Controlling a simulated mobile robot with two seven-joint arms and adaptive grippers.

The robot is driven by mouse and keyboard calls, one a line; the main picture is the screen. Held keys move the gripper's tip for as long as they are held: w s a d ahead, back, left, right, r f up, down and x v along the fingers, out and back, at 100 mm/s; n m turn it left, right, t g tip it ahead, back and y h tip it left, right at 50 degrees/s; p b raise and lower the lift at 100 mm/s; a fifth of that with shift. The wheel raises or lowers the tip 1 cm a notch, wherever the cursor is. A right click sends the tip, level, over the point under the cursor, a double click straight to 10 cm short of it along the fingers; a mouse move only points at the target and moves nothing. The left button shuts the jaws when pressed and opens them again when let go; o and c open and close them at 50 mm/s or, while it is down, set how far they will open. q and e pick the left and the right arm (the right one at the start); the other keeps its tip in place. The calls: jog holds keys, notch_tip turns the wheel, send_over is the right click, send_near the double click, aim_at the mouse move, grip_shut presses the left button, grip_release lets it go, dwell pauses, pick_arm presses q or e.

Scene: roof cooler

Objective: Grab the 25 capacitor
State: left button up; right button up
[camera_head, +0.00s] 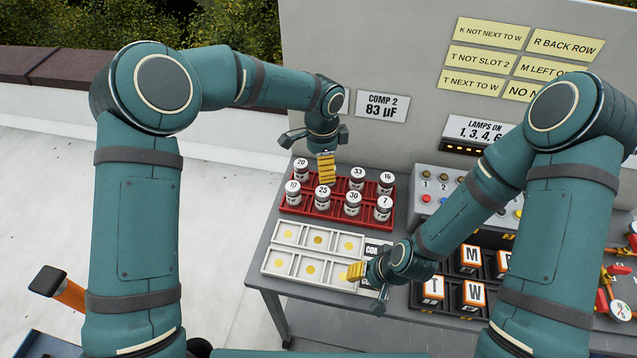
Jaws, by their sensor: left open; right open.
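The 25 capacitor (322,199) stands upright in the front row of the red rack (336,218), a white-topped can between the 10 capacitor (293,193) and the 30 capacitor (352,206). My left gripper (325,168) is open, with its yellow pads just behind and above the 25 capacitor in the picture; it hides the rack spot between the 20 capacitor (301,169) and the 33 capacitor (357,177). I see nothing held in it. My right gripper (358,272) is open at the right end of the white tray (300,252), apart from the capacitors.
The white tray has several compartments with yellow discs. Right of the rack stands a button box (424,195). Black holders with lettered blocks (471,294) lie front right. A grey panel (400,60) with yellow notes and a "COMP 2 83 µF" sign (382,106) stands behind.

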aim_at(322, 192)
pick_arm(q)
jog(key=f, duration=0.9)
jog(key=shift+w+f, duration=0.15)
jog(key=shift+w, duration=0.05)
jog(key=f, duration=0.4)
jog(key=shift+w+d+f+p, duration=0.1)
jog(key=shift+w+f+p, duration=0.1)
jog(key=shift+p, duration=0.2)
jog(key=c, duration=1.4)
